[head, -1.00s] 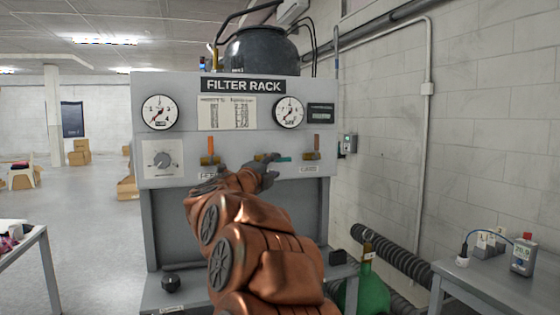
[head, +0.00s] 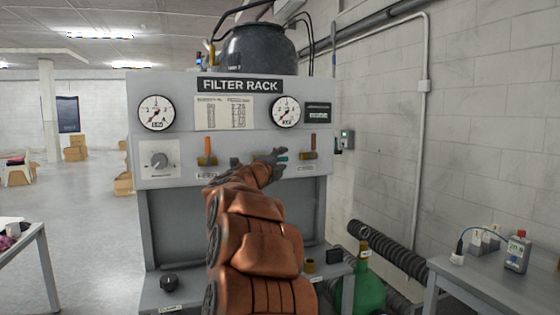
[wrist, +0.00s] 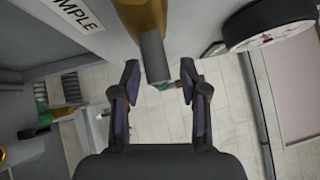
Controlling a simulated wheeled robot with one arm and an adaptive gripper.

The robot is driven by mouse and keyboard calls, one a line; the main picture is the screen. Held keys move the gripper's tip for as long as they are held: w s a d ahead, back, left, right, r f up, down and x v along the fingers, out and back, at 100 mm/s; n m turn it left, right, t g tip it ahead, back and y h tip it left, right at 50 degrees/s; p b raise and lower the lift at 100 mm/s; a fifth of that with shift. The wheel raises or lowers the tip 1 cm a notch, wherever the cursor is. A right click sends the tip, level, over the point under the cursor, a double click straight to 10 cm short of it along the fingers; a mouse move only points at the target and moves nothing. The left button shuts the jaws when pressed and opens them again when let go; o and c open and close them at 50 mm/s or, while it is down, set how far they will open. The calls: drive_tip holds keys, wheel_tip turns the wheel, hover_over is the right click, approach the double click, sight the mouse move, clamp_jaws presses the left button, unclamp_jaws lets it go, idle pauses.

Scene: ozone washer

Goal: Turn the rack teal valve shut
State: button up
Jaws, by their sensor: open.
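The rack's teal valve shows its teal handle (head: 282,157) lying sideways, pointing right, in the middle of the row in the head view. My gripper (head: 277,153) is at this valve and hides much of it. In the wrist view my gripper (wrist: 159,78) is open, its fingers apart on either side of the grey end of a brass valve body (wrist: 140,14). I cannot tell whether a finger touches the handle.
Valves with upright orange handles stand left (head: 207,146) and right (head: 313,143) of the teal one. Two gauges (head: 157,113) and a dial (head: 159,160) are on the panel. A side table (head: 470,275) stands right, with a green bottle (head: 370,285) nearby.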

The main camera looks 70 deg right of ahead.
clamp_jaws()
